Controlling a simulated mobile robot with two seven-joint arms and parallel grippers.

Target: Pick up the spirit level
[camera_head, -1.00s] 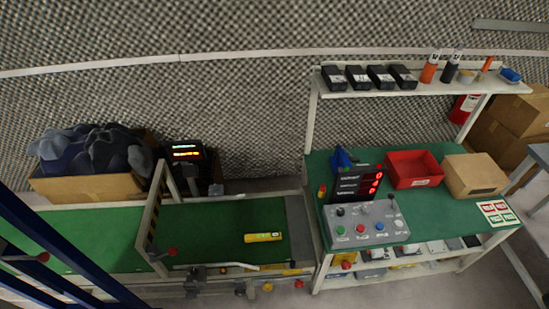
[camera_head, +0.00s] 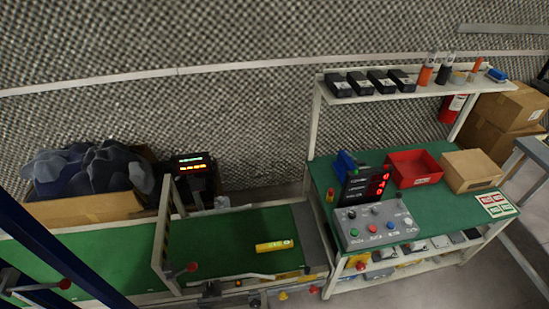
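A small yellow bar, which looks like the spirit level (camera_head: 274,245), lies flat on the green conveyor belt (camera_head: 225,248) near its right end. It has a paler greenish patch in its middle. Nothing touches it. Neither of my grippers shows in the head view.
A metal frame (camera_head: 163,235) stands across the belt, left of the yellow bar. A green workbench (camera_head: 440,208) with a control box (camera_head: 376,226), a red bin (camera_head: 414,168) and a cardboard box (camera_head: 471,171) stands to the right. A carton of dark cloth (camera_head: 85,208) sits behind the belt.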

